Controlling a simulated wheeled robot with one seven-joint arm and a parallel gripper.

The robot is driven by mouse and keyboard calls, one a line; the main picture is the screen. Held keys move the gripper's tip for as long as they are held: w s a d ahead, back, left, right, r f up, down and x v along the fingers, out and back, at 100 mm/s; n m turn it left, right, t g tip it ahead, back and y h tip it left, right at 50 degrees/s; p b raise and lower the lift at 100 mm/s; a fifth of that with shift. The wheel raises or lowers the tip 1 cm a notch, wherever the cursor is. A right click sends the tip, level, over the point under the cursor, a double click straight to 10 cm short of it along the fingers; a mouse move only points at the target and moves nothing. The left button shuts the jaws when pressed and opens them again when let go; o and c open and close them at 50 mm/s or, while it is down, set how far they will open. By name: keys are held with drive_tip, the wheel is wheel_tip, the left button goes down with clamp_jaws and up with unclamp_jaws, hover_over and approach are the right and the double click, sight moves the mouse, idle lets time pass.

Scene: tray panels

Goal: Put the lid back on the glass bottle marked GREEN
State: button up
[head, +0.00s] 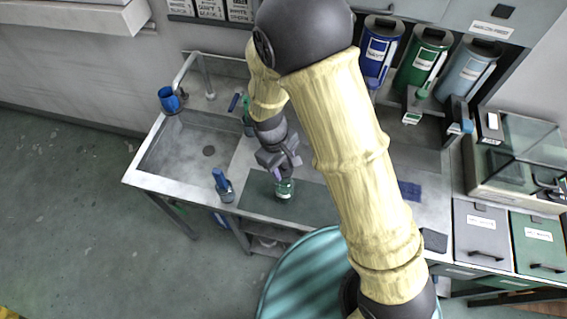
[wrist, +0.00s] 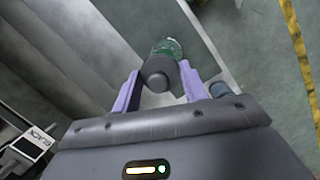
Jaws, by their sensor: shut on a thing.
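The green glass bottle (head: 284,188) stands on a dark mat at the front of the steel counter. It also shows in the wrist view (wrist: 170,46), just past my fingers. My gripper (head: 279,172) is right above the bottle, pointing down. In the wrist view my purple fingers (wrist: 160,82) are shut on a round grey lid (wrist: 158,72). The lid lines up with the bottle's top and hides part of it. I cannot tell whether the lid touches the bottle's neck. The bottle's marking is not readable.
A blue bottle (head: 223,187) stands left of the green one, by the sink (head: 165,155). A blue cup (head: 169,100) is at the sink's far left corner. Blue (head: 378,52), green (head: 424,58) and pale blue (head: 465,70) canisters stand at the back right. My arm hides the counter's middle.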

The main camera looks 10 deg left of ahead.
sight(283, 171)
drive_tip(key=shift+a+b+x, duration=0.25)
drive_tip(key=shift+b+x, duration=0.5)
drive_tip(key=shift+x, duration=0.45)
drive_tip(key=shift+b+x, duration=0.5)
drive_tip(key=shift+x, duration=0.3)
drive_tip(key=shift+a, duration=0.15)
drive_tip(key=shift+s, duration=0.15)
drive_tip(key=shift+f, duration=0.15)
idle(1.0)
drive_tip(key=o, duration=1.1)
drive_tip(key=shift+o, duration=0.4)
